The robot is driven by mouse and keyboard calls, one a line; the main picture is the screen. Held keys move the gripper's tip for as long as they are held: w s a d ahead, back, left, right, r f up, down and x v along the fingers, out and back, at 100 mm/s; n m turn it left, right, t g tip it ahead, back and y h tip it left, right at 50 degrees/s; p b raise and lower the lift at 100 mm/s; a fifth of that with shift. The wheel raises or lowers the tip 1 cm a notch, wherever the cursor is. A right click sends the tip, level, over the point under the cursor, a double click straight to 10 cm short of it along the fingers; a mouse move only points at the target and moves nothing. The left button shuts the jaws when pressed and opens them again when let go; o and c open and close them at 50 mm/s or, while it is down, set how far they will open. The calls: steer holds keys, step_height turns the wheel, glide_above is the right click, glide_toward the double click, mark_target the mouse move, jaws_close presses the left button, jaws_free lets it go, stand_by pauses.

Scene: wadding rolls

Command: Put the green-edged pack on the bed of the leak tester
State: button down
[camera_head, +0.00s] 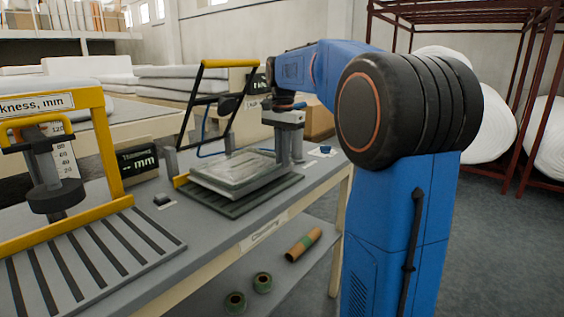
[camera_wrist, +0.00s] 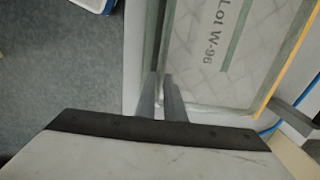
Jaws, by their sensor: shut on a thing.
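The pack (camera_head: 232,172) is a flat, clear-wrapped grey wadding pack. In the wrist view it (camera_wrist: 205,80) shows a green stripe and the print "Lot W-96". It lies flat over the dark bed (camera_head: 243,205) of the leak tester, whose yellow-handled frame (camera_head: 216,64) stands raised. I cannot tell whether its whole underside touches the bed. My gripper (camera_head: 291,158) is at the pack's right side in the head view. In the wrist view its two grey fingers (camera_wrist: 161,97) are close together at the pack's edge, shut on it.
A yellow thickness gauge (camera_head: 104,140) with a slatted plate stands at left, with a dark display (camera_head: 137,162) beside it. Below are green tape rolls (camera_head: 262,283) and a brown tube (camera_head: 304,244). A blue-and-white item (camera_head: 322,151) lies right of my gripper. Red racks (camera_head: 530,100) stand behind.

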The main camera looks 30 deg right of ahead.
steer(key=shift+f, duration=0.7)
steer(key=c, duration=1.8)
jaws_free()
steer(key=shift+f, duration=0.1)
steer(key=shift+c, duration=0.2)
step_height(320, 180, up, 12)
